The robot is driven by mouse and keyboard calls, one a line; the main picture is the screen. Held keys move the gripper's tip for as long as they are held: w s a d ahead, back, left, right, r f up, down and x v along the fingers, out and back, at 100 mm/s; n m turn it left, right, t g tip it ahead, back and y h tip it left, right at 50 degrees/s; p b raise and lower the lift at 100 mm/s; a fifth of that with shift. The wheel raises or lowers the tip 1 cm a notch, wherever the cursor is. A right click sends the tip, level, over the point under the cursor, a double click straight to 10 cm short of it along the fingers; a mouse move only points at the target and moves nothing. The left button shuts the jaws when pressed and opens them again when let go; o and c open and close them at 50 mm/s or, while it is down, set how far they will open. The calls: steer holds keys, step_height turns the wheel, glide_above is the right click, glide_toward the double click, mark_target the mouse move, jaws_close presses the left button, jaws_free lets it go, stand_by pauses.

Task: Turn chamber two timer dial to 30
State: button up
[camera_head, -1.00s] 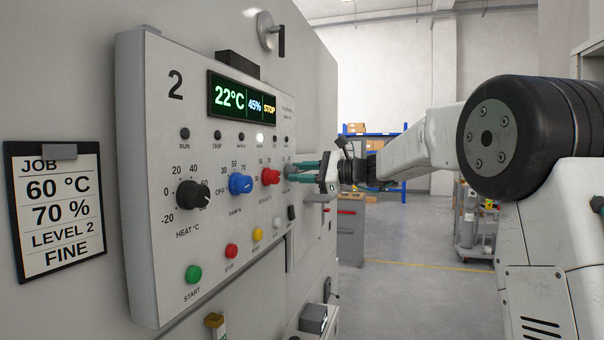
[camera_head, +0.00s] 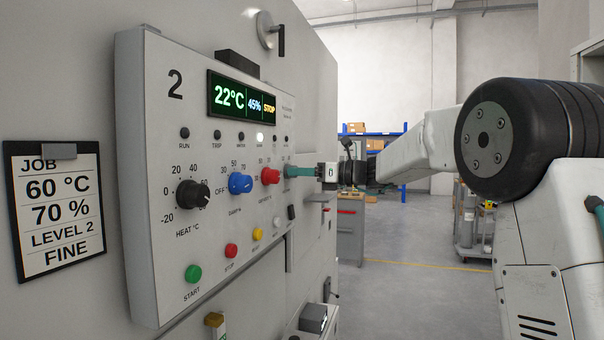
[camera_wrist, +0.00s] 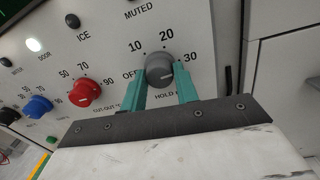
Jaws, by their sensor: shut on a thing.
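The grey timer dial (camera_wrist: 159,68) shows in the wrist view, on the white panel marked 2 in the head view. Its scale reads OFF, 10, 20 and 30, with HOLD lettered beneath. My gripper (camera_wrist: 160,84) is shut on this dial, one teal finger on each side. Which mark the dial points to is too small to tell. In the head view my gripper (camera_head: 302,171) reaches the panel's right part from the right, and its fingers hide the dial.
A red knob (camera_head: 270,176) sits close left of my fingers, then a blue knob (camera_head: 240,183) and a black knob (camera_head: 192,194). Coloured buttons, including a green one (camera_head: 193,273), lie below. The display (camera_head: 242,97) reads 22°C, 45%, STOP. Open floor lies right of the panel.

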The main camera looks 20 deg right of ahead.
steer(key=shift+f+m, duration=0.15)
steer(key=shift+m, duration=0.15)
steer(key=shift+a, duration=0.1)
steer(key=o, duration=1)
steer(key=v, duration=0.8)
